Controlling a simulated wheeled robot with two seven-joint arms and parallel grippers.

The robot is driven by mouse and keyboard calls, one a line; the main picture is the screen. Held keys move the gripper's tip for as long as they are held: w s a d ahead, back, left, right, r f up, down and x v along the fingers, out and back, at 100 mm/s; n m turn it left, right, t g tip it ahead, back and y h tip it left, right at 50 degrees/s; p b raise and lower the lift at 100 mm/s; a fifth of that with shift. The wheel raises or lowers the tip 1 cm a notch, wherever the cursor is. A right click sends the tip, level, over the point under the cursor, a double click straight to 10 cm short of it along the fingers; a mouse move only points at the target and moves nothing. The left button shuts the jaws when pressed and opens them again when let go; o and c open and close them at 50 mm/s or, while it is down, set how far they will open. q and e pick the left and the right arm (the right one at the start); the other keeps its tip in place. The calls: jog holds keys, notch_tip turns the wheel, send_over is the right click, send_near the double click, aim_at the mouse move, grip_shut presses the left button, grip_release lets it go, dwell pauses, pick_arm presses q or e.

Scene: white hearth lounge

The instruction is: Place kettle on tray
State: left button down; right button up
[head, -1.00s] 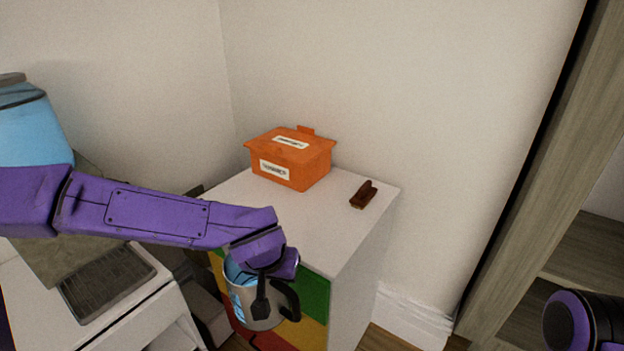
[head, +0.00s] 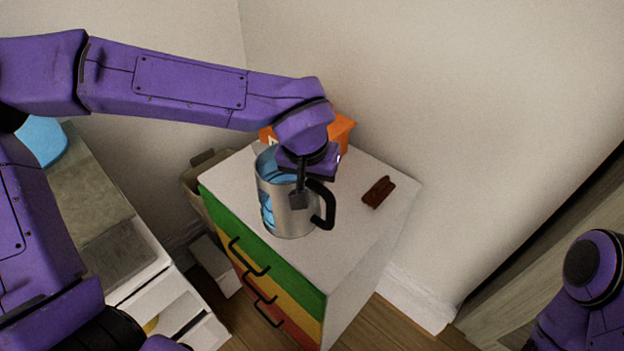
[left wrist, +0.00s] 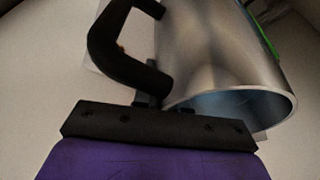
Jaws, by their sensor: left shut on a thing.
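The kettle (head: 287,212) is a steel jug with a black handle (head: 326,204) and blue showing at its open top and side. It is upright in the head view, over the front part of the white cabinet top. I cannot tell whether its base touches the top. My left gripper (head: 299,194) is shut on the kettle near its rim. The kettle also fills the upper right of the left wrist view (left wrist: 225,50). I see no clear separate tray; a dark panel (head: 112,254) lies on the white unit at left. My right gripper is out of view.
The cabinet (head: 362,238) has green, yellow and red drawers with black handles. An orange box (head: 342,133) stands at its back, mostly behind my left gripper. A small brown object (head: 378,192) lies to the right. The top is bare between kettle and brown object.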

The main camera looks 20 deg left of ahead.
pick_arm(q)
jog(key=w+a+f, duration=0.2)
jog(key=w+f, duration=0.5)
jog(key=f, duration=0.3)
jog(key=shift+w+a+f+p, duration=0.25)
jog(key=shift+w+a+p, duration=0.1)
jog(key=shift+w+p, duration=0.1)
jog(key=c, duration=1.2)
grip_release()
jog(key=shift+s, duration=0.15)
jog(key=shift+o, duration=0.2)
